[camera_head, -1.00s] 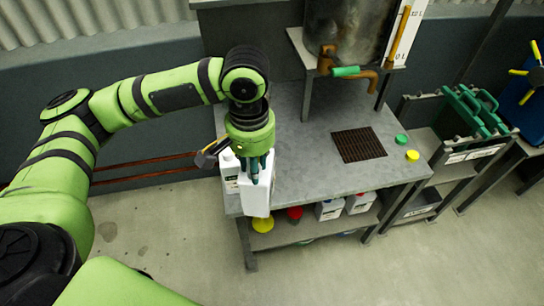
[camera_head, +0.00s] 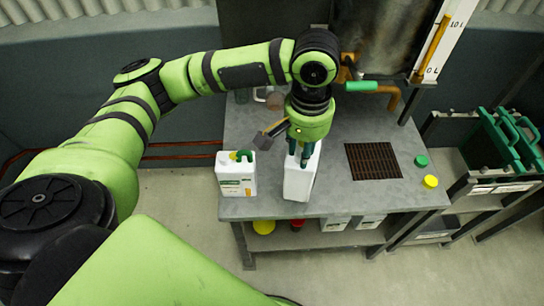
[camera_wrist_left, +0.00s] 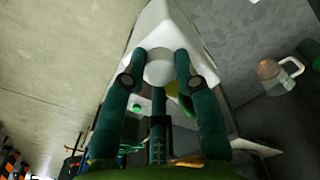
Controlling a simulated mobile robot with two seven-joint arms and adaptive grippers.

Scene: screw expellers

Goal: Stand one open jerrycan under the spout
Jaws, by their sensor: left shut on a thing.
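My left gripper (camera_head: 302,158) is shut on a white jerrycan (camera_head: 299,183), gripping its top from above. The can hangs roughly upright at the bench's front edge; I cannot tell whether its base touches. In the left wrist view the fingers (camera_wrist_left: 158,82) close around the white can (camera_wrist_left: 172,28). The spout (camera_head: 388,92) is a copper pipe with a green-handled tap (camera_head: 361,86), at the back. A dark grate (camera_head: 373,160) lies in the bench top in front of it. My right gripper is not in view.
A green cap (camera_head: 421,160) and a yellow cap (camera_head: 430,181) lie right of the grate. A glass jug (camera_head: 270,98) stands at the bench's back. More cans (camera_head: 370,221) sit on the lower shelf. Bench top (camera_head: 330,140) between can and grate is clear.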

